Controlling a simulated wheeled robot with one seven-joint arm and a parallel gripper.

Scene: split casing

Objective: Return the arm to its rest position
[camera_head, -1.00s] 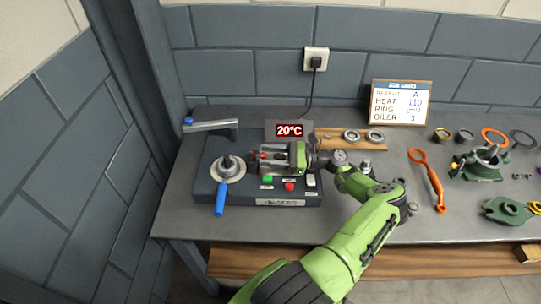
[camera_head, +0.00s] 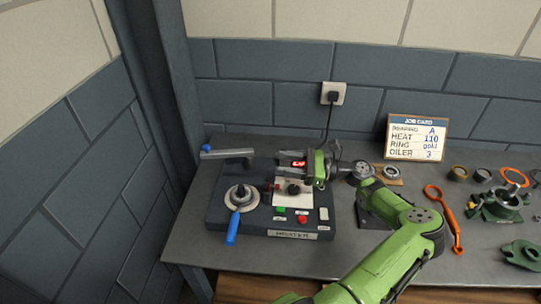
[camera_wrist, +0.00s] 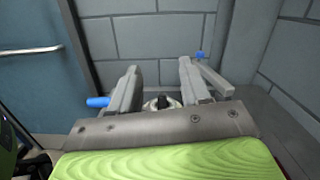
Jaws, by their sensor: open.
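My gripper (camera_head: 284,164) is open and points left, above the back right part of the heater (camera_head: 222,222). Nothing shows between its jaws. In front of it the heater's knob panel (camera_head: 293,190) is in plain sight. The gripper partly covers the red display (camera_head: 299,163). My green arm comes in from the lower right across the front of the bench. In the wrist view the two grey fingers (camera_wrist: 157,80) stand well apart, with the wall behind them. A small part of the heater's round metal mount (camera_wrist: 162,103) shows low between them.
The blue-handled clamp (camera_head: 241,197) and a grey swing arm (camera_head: 228,153) are on the heater's left. The job card (camera_head: 417,138) stands at the back. An orange tool (camera_head: 444,215), rings (camera_head: 458,173) and green housings (camera_head: 522,254) lie to the right. A wall socket (camera_head: 333,93) is behind.

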